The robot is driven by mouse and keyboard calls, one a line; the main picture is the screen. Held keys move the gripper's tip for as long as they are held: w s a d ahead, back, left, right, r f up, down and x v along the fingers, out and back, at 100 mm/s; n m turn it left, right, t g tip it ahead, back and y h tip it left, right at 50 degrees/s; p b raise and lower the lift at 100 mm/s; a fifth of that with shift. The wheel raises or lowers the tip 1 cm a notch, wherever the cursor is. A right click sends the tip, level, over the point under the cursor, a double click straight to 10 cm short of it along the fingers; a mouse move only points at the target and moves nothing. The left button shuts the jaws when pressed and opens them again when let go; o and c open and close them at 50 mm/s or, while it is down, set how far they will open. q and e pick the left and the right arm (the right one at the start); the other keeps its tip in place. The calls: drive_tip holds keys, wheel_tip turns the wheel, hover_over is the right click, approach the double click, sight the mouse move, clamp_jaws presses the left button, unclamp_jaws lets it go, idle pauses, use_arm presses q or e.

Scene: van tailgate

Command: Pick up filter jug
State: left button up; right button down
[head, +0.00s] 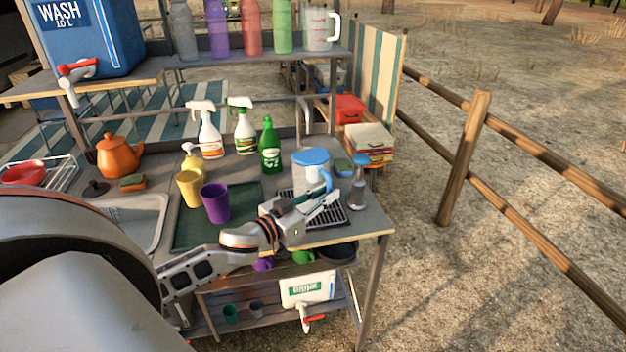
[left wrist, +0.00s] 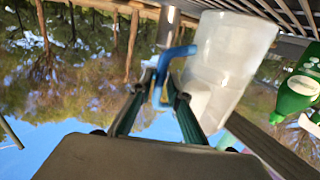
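The filter jug (head: 311,172) stands upright on the table near its right end, clear with a blue lid and a blue handle. In the left wrist view its pale body (left wrist: 228,62) fills the upper right, upside down. My left gripper (head: 318,197) is at the jug's handle side, low and in front of it. In the left wrist view the blue handle (left wrist: 162,82) lies between the two fingers, with a narrow gap seeming to show beside it, so the gripper looks open around it. The jug's lower front is partly hidden by the gripper. My right gripper is not in view.
A dark drying rack (head: 327,215) lies beside the jug. A green bottle (head: 270,147) is behind left, a purple cup (head: 215,202) further left. The table's front edge is close.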

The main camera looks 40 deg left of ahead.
use_arm(q)
drive_tip(key=shift+w+d, duration=0.1)
drive_tip(key=shift+w, duration=0.5)
clamp_jaws()
drive_tip(key=shift+r, duration=0.1)
drive_tip(key=shift+r, duration=0.2)
